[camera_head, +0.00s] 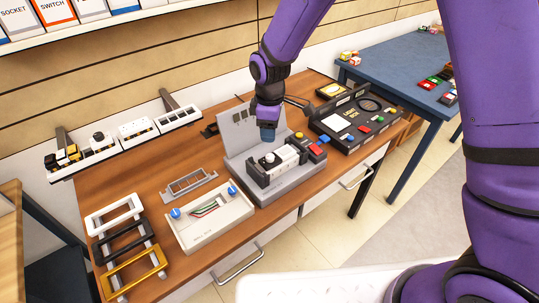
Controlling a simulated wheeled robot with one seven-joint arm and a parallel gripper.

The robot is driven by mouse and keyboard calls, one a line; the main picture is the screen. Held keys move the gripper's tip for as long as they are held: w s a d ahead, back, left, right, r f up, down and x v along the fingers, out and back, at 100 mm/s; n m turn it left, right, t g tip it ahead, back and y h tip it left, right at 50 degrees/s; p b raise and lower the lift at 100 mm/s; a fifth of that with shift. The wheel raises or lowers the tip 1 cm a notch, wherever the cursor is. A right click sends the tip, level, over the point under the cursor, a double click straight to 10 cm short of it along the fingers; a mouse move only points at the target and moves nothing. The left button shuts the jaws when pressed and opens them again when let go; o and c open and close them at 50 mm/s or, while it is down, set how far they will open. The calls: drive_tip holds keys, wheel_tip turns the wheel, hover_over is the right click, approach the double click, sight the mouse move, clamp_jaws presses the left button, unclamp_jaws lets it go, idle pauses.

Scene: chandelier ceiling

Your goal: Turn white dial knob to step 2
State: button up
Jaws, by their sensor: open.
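My gripper (268,132) hangs from the purple arm above the grey device (262,187) in the middle of the wooden bench. It points down and is open; its fingertips are small and hard to make out. A small white round knob (269,158) sits on the device's top, just below the gripper and seemingly apart from it. The knob's step marks are too small to read.
A cream panel with blue knobs (208,222) is left of the device. A black panel (352,122) is to the right. Black, white and gold frames (130,262) lie front left. An upright grey plate (240,130) stands close behind the gripper. A blue table (400,66) is beyond.

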sight(270, 156)
wheel_tip(270, 156, down, 10)
drive_tip(key=shift+f, duration=0.1)
idle(0.4)
drive_tip(key=c, duration=1)
